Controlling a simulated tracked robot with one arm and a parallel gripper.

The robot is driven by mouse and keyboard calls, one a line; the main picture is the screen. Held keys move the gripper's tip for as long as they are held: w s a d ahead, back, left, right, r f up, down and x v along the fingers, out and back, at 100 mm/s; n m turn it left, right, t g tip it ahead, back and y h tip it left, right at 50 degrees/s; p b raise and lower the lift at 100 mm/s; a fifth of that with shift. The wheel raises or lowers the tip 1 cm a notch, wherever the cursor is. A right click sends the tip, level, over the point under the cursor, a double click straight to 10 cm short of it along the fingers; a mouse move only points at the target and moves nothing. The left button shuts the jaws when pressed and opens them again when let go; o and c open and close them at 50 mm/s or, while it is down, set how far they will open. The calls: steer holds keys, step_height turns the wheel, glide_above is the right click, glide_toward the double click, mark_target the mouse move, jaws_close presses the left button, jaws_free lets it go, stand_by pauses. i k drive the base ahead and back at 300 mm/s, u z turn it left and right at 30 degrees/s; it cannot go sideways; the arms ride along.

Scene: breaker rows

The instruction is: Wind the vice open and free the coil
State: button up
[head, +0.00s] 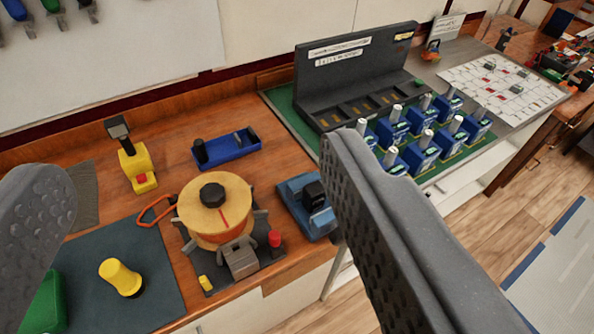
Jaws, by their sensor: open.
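The coil (215,207), a wide tan and orange spool with a dark hub on top and a short red mark, sits on the wooden bench. Grey jaws of the vice (240,258) stand around it on a dark base plate, with a block at the front. A red knob (274,238) stands at the vice's right, seemingly its crank handle. My gripper (192,172) is open, its two grey fingers wide apart at the left and right. The coil shows between them, and nothing is held. The coil's underside is hidden.
An orange carabiner-like loop (157,211) lies left of the coil. A blue block with a black top (312,198) stands to its right. Blue breakers (392,128) stand in rows behind the right finger.

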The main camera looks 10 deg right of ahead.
mark_target(314, 196)
steer(key=k, duration=0.6)
steer(key=z, duration=0.65)
steer(key=i, duration=1.75)
steer(key=u, duration=0.2)
